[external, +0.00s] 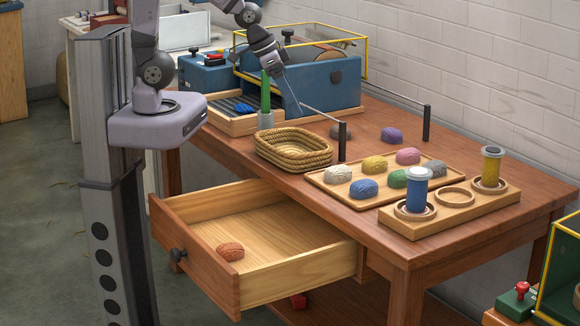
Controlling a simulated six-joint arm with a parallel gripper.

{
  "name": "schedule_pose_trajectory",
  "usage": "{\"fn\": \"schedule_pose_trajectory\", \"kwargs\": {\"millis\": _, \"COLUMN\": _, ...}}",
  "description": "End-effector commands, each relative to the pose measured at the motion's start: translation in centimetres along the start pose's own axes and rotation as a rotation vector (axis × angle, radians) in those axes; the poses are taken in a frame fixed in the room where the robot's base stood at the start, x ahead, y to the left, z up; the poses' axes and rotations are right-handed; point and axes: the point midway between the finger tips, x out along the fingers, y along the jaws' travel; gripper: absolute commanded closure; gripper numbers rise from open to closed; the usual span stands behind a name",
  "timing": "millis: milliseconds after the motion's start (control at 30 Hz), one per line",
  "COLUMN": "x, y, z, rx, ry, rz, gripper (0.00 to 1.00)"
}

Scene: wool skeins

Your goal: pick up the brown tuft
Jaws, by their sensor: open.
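A rust-brown tuft (230,251) lies alone in the open drawer (275,222), near its front left corner. A second, grey-brown tuft (339,132) lies on the table behind the thin rail, partly hidden by the rail's post. My gripper (290,96) is open and empty. It points down in front of the blue box, above the back left part of the table and far from the drawer.
A wicker basket (293,147) stands left of a wooden tray (318,184) of several coloured tufts. A purple tuft (391,135) lies behind the tray. A spool rack (454,207) stands at right. A green upright object (265,98) stands near my gripper. Most of the drawer floor is bare.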

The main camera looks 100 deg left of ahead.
Motion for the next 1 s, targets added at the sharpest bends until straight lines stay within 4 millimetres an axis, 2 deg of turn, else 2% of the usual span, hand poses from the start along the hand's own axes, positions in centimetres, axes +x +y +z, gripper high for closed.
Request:
{"fn": "schedule_pose_trajectory", "kwargs": {"millis": 33, "x": 1.7, "y": -2.4, "z": -1.3, "rx": -0.056, "ry": 0.071, "rz": -0.029, "gripper": 0.2}}
{"fn": "schedule_pose_trajectory", "kwargs": {"millis": 200, "x": 2.9, "y": -10.3, "z": -6.3, "rx": -0.194, "ry": 0.319, "rz": -0.147, "gripper": 0.2}}
{"fn": "schedule_pose_trajectory", "kwargs": {"millis": 333, "x": 2.5, "y": -15.9, "z": -8.2, "rx": -0.269, "ry": 0.463, "rz": -0.246, "gripper": 0.2}}
{"fn": "schedule_pose_trajectory", "kwargs": {"millis": 500, "x": 1.1, "y": -22.9, "z": -9.2, "rx": -0.345, "ry": 0.619, "rz": -0.385, "gripper": 0.2}}
{"fn": "schedule_pose_trajectory", "kwargs": {"millis": 600, "x": 3.7, "y": -22.5, "z": -8.0, "rx": -0.336, "ry": 0.606, "rz": -0.376, "gripper": 0.2}}
{"fn": "schedule_pose_trajectory", "kwargs": {"millis": 1000, "x": 12.6, "y": -22.7, "z": -3.8, "rx": -0.336, "ry": 0.608, "rz": -0.373, "gripper": 0.2}}
